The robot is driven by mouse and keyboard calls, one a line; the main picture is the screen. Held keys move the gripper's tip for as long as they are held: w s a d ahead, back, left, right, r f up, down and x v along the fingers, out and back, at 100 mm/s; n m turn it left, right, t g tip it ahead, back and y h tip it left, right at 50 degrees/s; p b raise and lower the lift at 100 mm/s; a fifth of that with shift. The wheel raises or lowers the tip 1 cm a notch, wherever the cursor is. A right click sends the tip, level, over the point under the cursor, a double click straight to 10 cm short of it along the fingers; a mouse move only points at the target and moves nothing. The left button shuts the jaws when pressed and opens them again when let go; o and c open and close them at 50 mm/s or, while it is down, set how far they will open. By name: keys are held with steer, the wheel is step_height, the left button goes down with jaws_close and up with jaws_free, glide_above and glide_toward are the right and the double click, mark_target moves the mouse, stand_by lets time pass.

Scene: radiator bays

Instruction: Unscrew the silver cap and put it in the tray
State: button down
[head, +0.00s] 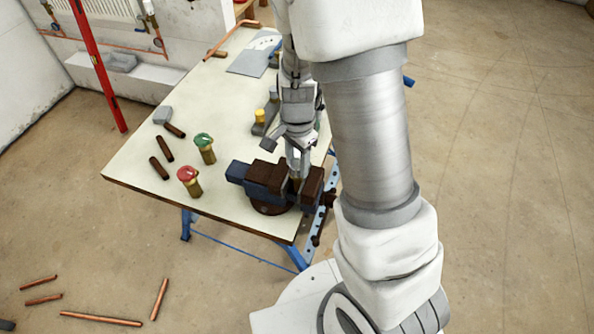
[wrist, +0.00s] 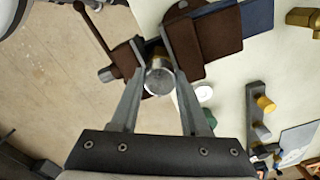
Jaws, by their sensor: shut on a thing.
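The silver cap (wrist: 159,77) shows as a round metal end between the fingers of my gripper (wrist: 157,66) in the wrist view. My gripper is shut on it, above the vise (wrist: 215,38) with brown jaws and blue body. In the head view my gripper (head: 298,168) points down at the vise (head: 262,180) at the table's near right corner. A brass piece (head: 296,185) shows between the jaws below the fingers. Whether the cap is still threaded on it cannot be told. No tray can be made out with certainty; a grey bar (wrist: 254,112) holds a yellow cap (wrist: 265,104).
The table (head: 140,150) bears a red-topped valve (head: 188,178), a green-topped valve (head: 204,146), brown-handled tools (head: 163,150) and a grey plate (head: 252,58). Copper pipes (head: 100,318) lie on the floor. A red level (head: 97,65) leans at the wall.

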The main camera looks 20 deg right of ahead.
mark_target(297, 165)
steer(key=shift+r+p, duration=2.3)
steer(key=shift+r, duration=0.3)
steer(key=shift+s+f, duration=0.1)
